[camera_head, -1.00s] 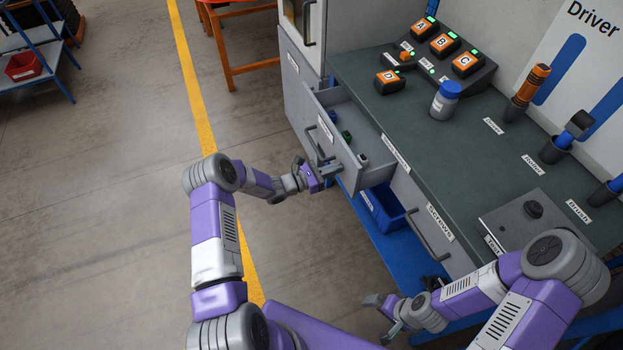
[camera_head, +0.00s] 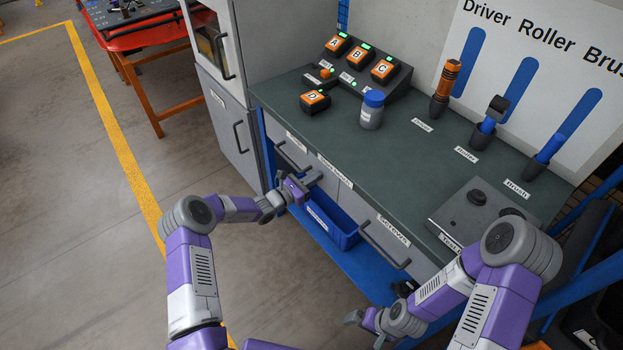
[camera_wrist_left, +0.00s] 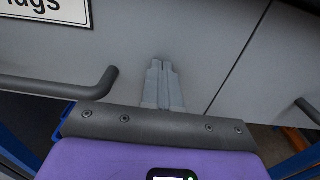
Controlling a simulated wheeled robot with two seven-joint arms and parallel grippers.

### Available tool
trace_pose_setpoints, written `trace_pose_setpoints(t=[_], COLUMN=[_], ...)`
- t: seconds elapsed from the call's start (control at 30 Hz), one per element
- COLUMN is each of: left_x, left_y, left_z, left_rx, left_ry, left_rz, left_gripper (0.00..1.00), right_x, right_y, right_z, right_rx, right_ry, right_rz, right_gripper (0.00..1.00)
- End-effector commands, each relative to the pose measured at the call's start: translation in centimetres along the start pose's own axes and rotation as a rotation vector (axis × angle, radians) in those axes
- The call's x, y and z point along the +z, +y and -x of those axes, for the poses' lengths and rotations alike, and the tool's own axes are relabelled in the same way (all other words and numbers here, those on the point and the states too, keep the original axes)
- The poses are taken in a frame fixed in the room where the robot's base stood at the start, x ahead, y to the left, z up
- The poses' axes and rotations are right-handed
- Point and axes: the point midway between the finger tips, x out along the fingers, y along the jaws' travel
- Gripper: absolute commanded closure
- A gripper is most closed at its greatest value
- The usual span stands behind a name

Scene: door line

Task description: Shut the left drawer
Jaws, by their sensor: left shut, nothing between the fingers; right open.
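The left drawer (camera_head: 325,187) is under the left part of the green-topped bench, and its grey front looks flush or nearly flush with the bench. Its inside is not visible. My left gripper (camera_head: 312,180) is shut and empty, with its fingertips at the drawer front. In the left wrist view the shut fingertips (camera_wrist_left: 162,66) point at the grey front (camera_wrist_left: 200,45), touching or very close, beside the dark bar handle (camera_wrist_left: 60,88). My right gripper (camera_head: 364,326) is open and empty, low in front of the bench, away from the drawer.
The screws drawer (camera_head: 377,235) to the right is shut. A blue bin (camera_head: 330,222) sits on the blue shelf below. The bench top holds a blue-capped jar (camera_head: 371,110), lettered button boxes (camera_head: 384,70) and upright tools. Floor left of the bench is clear.

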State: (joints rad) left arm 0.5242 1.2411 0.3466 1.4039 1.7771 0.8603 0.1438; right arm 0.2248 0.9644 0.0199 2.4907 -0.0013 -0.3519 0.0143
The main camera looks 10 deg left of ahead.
Motion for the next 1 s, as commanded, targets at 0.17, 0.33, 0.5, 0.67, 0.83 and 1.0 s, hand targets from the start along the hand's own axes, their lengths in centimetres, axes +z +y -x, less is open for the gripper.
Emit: trace_pose_setpoints(t=[0.17,0.33,0.5,0.67,0.83,1.0], left_x=[0.5,0.6,0.7,0.6,0.5,0.4], left_y=[-0.2,-0.2,-0.1,0.2,0.2,0.2], left_z=[-0.7,-0.7,0.5,3.0,7.3,10.5], left_rx=[-0.003,-0.003,-0.006,-0.012,-0.011,-0.013], left_ry=[-0.008,-0.010,-0.008,-0.005,-0.002,-0.003], left_rz=[-0.003,-0.003,-0.003,-0.001,0.001,-0.001], left_gripper=[1.00,1.00,1.00,1.00,1.00,1.00], right_x=[0.0,0.0,0.0,0.1,0.1,0.1], right_y=[0.0,0.0,-0.2,-0.6,-1.0,-1.2], right_z=[0.0,0.0,0.6,1.5,2.7,3.3], right_rx=[0.000,0.000,0.000,0.000,0.000,0.000], right_ry=[0.000,0.000,0.000,0.000,0.000,0.000], right_rz=[0.000,0.000,0.000,0.000,0.000,0.000], right_gripper=[0.01,0.01,0.01,0.01,0.01,0.01])
